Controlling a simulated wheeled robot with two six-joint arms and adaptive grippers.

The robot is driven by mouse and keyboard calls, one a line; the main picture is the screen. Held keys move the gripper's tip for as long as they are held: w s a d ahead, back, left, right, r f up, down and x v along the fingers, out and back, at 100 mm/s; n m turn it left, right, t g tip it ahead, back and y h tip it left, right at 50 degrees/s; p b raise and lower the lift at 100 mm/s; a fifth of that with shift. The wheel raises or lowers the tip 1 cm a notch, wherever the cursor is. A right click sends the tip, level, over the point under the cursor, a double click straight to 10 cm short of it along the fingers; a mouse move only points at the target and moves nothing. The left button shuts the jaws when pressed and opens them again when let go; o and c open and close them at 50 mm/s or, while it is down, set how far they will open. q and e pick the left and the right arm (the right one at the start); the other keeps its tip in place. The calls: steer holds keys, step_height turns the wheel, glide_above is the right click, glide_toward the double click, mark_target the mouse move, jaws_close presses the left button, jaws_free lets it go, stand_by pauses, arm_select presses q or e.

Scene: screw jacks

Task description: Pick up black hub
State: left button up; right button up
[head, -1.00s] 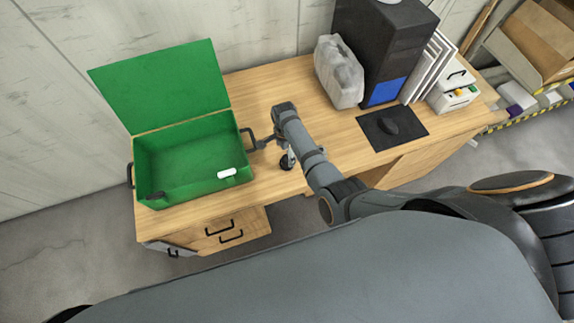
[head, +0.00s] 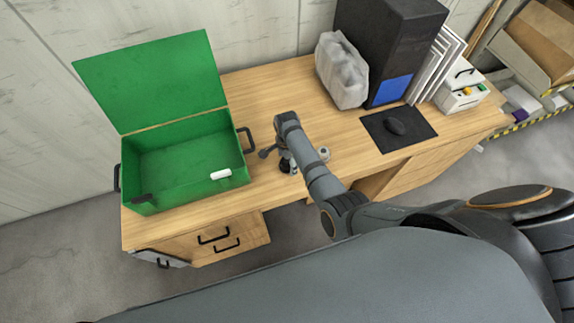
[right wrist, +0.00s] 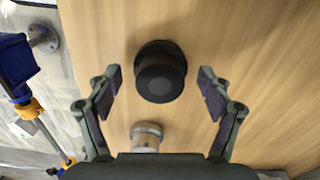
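The black hub (right wrist: 160,78) is a dark round piece standing on the wooden desk. In the right wrist view it lies between the spread fingers of my right gripper (right wrist: 160,82), which is open and empty. Neither finger appears to touch it. In the head view my right gripper (head: 273,155) is over the desk, right of the green box, and a dark piece (head: 285,166) partly shows beside it. A small silver cylinder (right wrist: 146,137) stands near the hub; it also shows in the head view (head: 324,153). My left gripper is not in view.
The open green box (head: 238,158) holds a white piece (head: 221,174) and a dark piece (head: 143,198). Its side handle (head: 248,140) is close to my right gripper. A mouse pad (head: 412,137) lies to the right. A blue and yellow device (right wrist: 15,65) is at the wrist view's left.

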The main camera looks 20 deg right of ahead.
steer(key=c, duration=1.4)
jaws_close()
